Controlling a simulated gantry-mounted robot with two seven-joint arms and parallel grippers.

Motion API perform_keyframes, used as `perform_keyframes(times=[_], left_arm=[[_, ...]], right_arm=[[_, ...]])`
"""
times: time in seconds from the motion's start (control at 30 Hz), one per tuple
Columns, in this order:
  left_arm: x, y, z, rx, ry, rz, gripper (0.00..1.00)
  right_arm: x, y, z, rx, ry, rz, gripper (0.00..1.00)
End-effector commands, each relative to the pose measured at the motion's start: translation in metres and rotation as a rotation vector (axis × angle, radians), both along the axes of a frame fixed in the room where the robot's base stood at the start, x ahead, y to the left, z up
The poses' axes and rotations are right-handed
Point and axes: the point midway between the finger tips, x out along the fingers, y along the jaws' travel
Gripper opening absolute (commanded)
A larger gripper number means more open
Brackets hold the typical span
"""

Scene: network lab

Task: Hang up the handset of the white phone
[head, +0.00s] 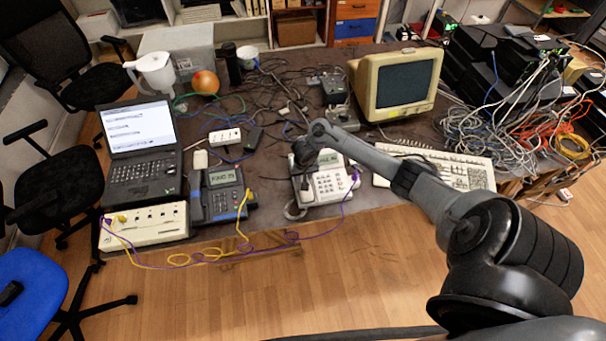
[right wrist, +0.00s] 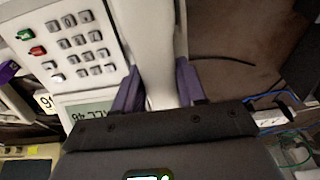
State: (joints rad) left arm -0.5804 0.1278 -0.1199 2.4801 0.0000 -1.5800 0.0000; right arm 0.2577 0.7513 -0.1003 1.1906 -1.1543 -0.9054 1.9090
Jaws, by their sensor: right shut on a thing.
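The white phone (head: 330,184) stands near the front edge of the desk, with its keypad and small display facing up. In the right wrist view its keypad (right wrist: 80,45) fills the upper left. My right gripper (head: 303,170) is over the phone's left side, partly hidden by my own arm. In the right wrist view its two purple-grey fingers are shut on the white handset (right wrist: 152,45), which lies lengthwise along the keypad side. I cannot tell whether the handset rests in the cradle or is just above it. My left gripper is not in view.
A dark desk phone (head: 222,195) stands to the left, beside a laptop (head: 140,150) and a beige box (head: 145,226). A beige monitor (head: 398,82) and keyboard (head: 440,165) are to the right. Loose cables cross the desk (head: 270,215), including its front edge.

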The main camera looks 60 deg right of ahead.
Motion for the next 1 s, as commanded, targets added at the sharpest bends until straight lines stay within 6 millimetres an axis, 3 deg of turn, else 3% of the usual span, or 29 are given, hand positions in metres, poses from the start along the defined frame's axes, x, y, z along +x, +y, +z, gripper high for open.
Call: perform_keyframes(times=[0.27, 0.3, 0.5, 1.0], left_arm=[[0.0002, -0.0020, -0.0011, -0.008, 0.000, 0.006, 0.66], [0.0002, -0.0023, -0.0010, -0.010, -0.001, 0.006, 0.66], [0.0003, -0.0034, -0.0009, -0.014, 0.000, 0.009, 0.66], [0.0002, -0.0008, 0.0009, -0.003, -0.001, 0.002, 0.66]], right_arm=[[0.0009, -0.0005, -0.0032, 0.000, -0.002, -0.001, 0.05], [0.0008, -0.0005, -0.0032, -0.001, -0.001, -0.001, 0.44], [0.0005, -0.0006, -0.0033, 0.000, 0.000, 0.000, 0.70], [-0.0012, -0.0014, -0.0007, -0.003, 0.004, -0.001, 0.70]])
